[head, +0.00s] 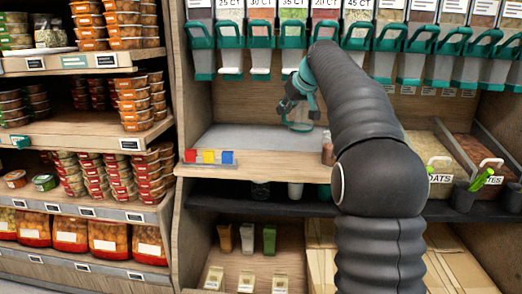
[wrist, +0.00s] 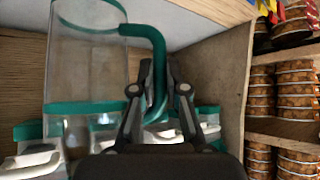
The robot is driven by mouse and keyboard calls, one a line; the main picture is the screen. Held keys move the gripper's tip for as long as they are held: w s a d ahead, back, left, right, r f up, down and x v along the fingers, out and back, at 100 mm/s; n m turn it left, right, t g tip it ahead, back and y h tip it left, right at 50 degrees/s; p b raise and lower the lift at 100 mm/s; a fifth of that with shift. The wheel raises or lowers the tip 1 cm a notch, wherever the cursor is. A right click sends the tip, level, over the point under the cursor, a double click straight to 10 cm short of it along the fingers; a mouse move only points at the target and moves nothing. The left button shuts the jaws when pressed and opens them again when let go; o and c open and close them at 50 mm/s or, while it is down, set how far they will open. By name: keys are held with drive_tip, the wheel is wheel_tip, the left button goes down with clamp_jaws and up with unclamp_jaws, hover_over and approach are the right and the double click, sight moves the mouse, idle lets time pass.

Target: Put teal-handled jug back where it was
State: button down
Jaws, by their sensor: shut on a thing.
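The teal-handled jug (wrist: 86,75) is a clear cylinder with teal bands at both ends, at the left of the wrist view. Its teal handle (wrist: 157,45) runs between the two fingers of my gripper (wrist: 158,88), which is shut on it. In the head view my gripper (head: 296,95) holds the jug (head: 302,113) over the grey shelf top (head: 262,138), below the row of dispensers. The arm and gripper partly hide the jug there. I cannot tell whether its base touches the shelf.
Teal-handled dispensers (head: 260,48) hang in a row above. Coloured blocks (head: 208,157) sit at the shelf's front left edge, and a small brown jar (head: 327,150) stands right of the jug. Bins (head: 430,160) lie to the right. The shelf top's left part is clear.

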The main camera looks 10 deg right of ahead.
drive_tip(key=shift+w+a, duration=0.25)
drive_tip(key=shift+a, duration=0.05)
drive_tip(key=shift+w+a+f+b, duration=0.35)
drive_tip(key=shift+w+a+f, duration=0.05)
drive_tip(key=shift+a+f, duration=1.4)
drive_tip(key=shift+w+a+f+b, duration=0.4)
drive_tip(key=shift+w+a+f, duration=0.05)
drive_tip(key=shift+a+f, duration=1.3)
drive_tip(key=shift+w+a+f+b, duration=0.35)
drive_tip(key=shift+w+a+f, duration=0.05)
drive_tip(key=shift+a+f, duration=1.4)
drive_tip(key=shift+f, duration=0.15)
drive_tip(key=c, duration=1.2)
unclamp_jaws()
